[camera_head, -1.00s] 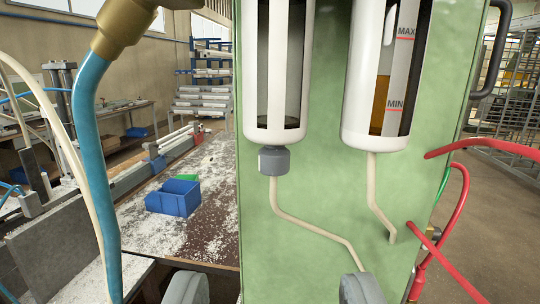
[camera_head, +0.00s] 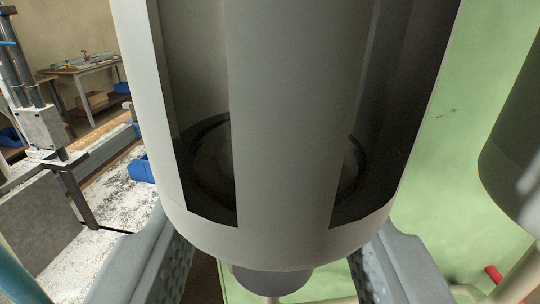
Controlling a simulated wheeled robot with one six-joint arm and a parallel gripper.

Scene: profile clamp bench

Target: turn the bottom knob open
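My gripper (camera_head: 276,262) is open, with one grey ribbed finger on the left and one on the right of the knob. A gap shows between each finger and the knob. The cylinder's rim hides part of the fingertips.
The green panel (camera_head: 440,190) stands behind the cylinder. A pale tube and a red hose end (camera_head: 494,273) show at lower right. A workbench with white chips lies at left.

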